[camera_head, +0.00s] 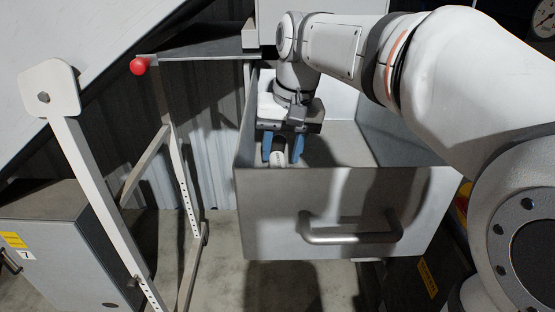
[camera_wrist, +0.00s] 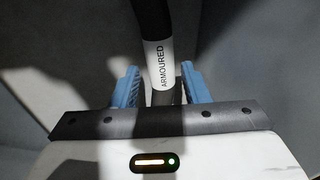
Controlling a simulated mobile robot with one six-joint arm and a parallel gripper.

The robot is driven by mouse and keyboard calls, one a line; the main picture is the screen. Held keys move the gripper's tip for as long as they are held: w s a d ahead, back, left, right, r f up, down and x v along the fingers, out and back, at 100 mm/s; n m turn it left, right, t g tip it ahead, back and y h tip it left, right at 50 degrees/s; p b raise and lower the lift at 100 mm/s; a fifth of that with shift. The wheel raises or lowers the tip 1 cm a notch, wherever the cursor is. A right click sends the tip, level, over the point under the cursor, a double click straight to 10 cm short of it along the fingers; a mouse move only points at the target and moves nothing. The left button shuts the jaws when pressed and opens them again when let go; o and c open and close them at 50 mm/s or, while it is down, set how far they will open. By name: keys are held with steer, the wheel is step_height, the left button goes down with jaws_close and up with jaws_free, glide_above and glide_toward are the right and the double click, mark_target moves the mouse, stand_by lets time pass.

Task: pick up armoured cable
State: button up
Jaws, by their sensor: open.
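The armoured cable (camera_wrist: 160,66) is a dark, thick cable with a white label reading "ARMOURED". It runs between the two blue fingers of my gripper (camera_wrist: 158,86) in the wrist view, with a gap showing on both sides. My gripper (camera_head: 283,151) is open and points down inside the open grey drawer (camera_head: 300,215), near its left front corner. A pale piece of the cable (camera_head: 279,158) shows between the fingers in the head view. The drawer front and my gripper hide the rest of the cable there.
The drawer walls stand close around my gripper, with a bar handle (camera_head: 350,236) on the front. A white metal frame (camera_head: 95,185) and a red knob (camera_head: 138,66) stand to the left. The drawer floor to the right looks clear.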

mark_target(277, 158)
steer(key=shift+w+a+f, duration=0.1)
steer(key=shift+a+f, duration=0.1)
steer(key=shift+f, duration=1.2)
steer(key=shift+c, duration=0.5)
steer(key=shift+r, duration=0.1)
jaws_close()
